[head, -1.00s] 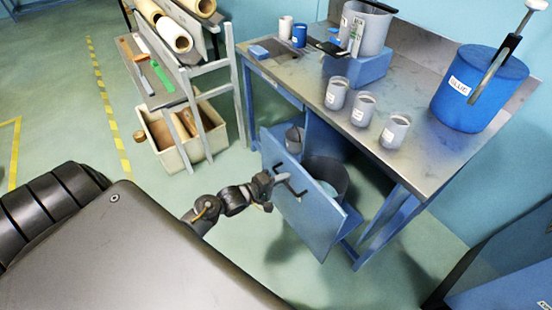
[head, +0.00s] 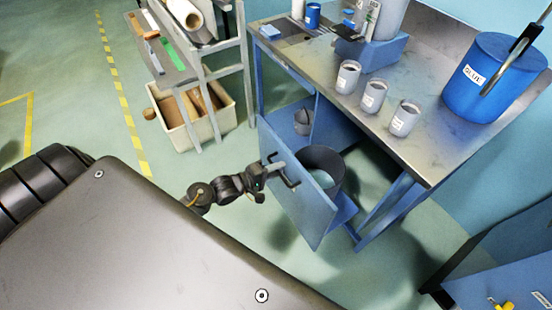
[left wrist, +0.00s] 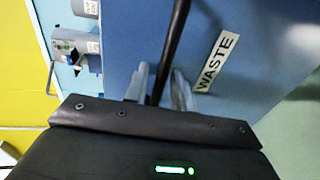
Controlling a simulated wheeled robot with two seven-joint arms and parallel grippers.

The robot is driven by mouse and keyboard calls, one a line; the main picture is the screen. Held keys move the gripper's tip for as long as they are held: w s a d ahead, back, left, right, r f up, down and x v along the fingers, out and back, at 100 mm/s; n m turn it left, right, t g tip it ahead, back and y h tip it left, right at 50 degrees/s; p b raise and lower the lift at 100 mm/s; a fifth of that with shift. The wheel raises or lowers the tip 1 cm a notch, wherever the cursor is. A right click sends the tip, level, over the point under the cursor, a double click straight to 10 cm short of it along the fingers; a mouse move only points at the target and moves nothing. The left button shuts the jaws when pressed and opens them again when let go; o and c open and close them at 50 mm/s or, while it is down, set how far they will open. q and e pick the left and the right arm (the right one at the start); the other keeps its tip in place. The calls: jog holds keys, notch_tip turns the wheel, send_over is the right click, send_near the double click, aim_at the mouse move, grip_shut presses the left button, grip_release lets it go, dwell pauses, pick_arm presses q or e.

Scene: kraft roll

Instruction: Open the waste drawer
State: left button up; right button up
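The waste drawer (head: 296,205) is a blue front panel under the workbench, standing pulled out from the bench. A dark round bin (head: 322,166) shows behind it. A dark bar handle (head: 291,180) is on its front; the left wrist view shows this bar (left wrist: 173,42) beside a white WASTE label (left wrist: 216,62). My left gripper (head: 281,169) is at the handle. In the left wrist view, the two fingers of the gripper (left wrist: 162,85) stand on either side of the bar, with a visible gap on the left. My right gripper is not in view.
The workbench (head: 335,105) carries grey cups, a blue GLUE pot (head: 490,85) and a blue block. A rack with paper rolls (head: 186,12) and a cream crate (head: 196,125) stand left. Floor in front of the drawer is clear.

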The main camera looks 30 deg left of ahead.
pick_arm(q)
jog(key=v, duration=1)
jog(key=shift+s+a+b, duration=0.2)
jog(key=shift+s+b, duration=0.1)
jog(key=shift+s, duration=0.05)
